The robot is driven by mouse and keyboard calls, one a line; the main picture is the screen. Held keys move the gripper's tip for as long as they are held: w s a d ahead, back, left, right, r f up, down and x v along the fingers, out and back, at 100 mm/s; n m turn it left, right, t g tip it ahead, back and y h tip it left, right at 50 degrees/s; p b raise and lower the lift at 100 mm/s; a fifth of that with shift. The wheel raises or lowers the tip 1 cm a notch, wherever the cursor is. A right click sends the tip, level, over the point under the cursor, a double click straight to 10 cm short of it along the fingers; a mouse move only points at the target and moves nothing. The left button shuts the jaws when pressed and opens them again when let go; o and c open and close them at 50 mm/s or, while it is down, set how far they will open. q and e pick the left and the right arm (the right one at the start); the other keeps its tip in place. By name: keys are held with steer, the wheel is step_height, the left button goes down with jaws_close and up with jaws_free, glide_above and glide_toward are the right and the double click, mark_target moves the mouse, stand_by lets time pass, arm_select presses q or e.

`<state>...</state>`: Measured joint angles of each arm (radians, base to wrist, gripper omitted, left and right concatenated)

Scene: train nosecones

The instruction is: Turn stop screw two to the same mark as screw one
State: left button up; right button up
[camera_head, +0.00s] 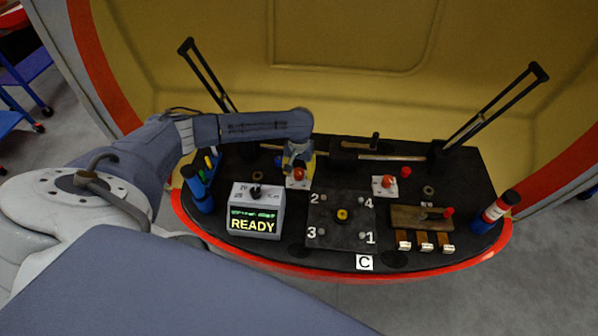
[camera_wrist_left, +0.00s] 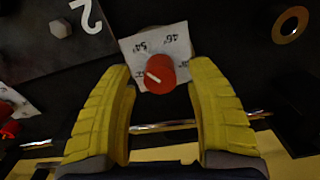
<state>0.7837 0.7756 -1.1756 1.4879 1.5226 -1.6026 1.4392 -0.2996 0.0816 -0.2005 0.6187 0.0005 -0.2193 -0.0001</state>
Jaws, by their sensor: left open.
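Two red stop screws sit on white marked cards on the black console: a left one (camera_head: 298,174) and a right one (camera_head: 386,182). I cannot tell from labels which is one or two. My left gripper (camera_head: 299,165) is over the left screw. In the left wrist view that screw (camera_wrist_left: 160,74) shows between the open yellow fingers, with gaps on both sides. It has a white pointer line slanting across its top; its card (camera_wrist_left: 172,42) carries partly hidden numerals. Another red knob (camera_wrist_left: 8,130) shows at the left edge beside a white card. My right gripper is not in view.
A dark plate (camera_head: 343,240) numbered 1 to 4 lies in front of the screws. A box reading READY (camera_head: 256,212) stands left of it. Wooden switches (camera_head: 424,218) and a red-blue cylinder (camera_head: 495,210) are at right. Long black levers rise at both back corners.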

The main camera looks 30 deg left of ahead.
mark_target(299, 172)
arm_select(q)
step_height(299, 172, up, 11)
steer(key=shift+r, duration=0.2)
stand_by(0.3)
stand_by(0.3)
